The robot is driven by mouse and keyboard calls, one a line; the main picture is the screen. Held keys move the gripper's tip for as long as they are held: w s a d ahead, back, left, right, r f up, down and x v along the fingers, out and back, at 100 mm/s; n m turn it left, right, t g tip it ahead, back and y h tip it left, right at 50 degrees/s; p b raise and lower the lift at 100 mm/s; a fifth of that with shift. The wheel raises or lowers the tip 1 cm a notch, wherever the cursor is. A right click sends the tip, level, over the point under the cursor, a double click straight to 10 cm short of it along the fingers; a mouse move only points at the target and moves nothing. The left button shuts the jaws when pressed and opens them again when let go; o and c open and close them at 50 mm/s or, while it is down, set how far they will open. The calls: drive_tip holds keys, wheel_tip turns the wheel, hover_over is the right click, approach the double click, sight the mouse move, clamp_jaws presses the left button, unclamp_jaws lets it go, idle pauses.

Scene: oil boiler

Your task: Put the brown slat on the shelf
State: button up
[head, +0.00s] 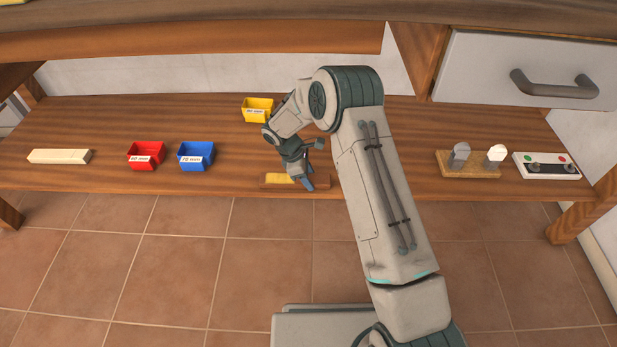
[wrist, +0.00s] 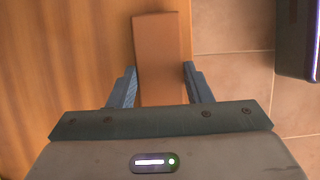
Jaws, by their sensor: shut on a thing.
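The brown slat (head: 321,182) is at the front edge of the low wooden shelf (head: 225,185), near its middle. A yellow patch (head: 280,178) shows at the slat's left part in the head view; I cannot tell if it belongs to the slat. My gripper (head: 304,183) is shut on the slat from above. In the wrist view the slat (wrist: 160,55) runs between the two fingers of my gripper (wrist: 160,87), and its far end sticks out beyond them. I cannot tell whether the slat touches the shelf or is held just above it.
A white block (head: 58,156), a red bin (head: 146,154) and a blue bin (head: 196,155) stand on the shelf's left. A yellow bin (head: 257,109) stands behind my arm. A knob board (head: 468,163) and a button box (head: 547,165) stand right. Tiled floor (head: 150,255) lies in front.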

drive_tip(key=shift+f, duration=0.15)
drive_tip(key=o, duration=1.1)
drive_tip(key=shift+c, duration=0.2)
drive_tip(key=p+v, duration=0.3)
drive_tip(key=v, duration=0.4)
drive_tip(key=shift+a+r, duration=0.1)
drive_tip(key=shift+r, duration=0.3)
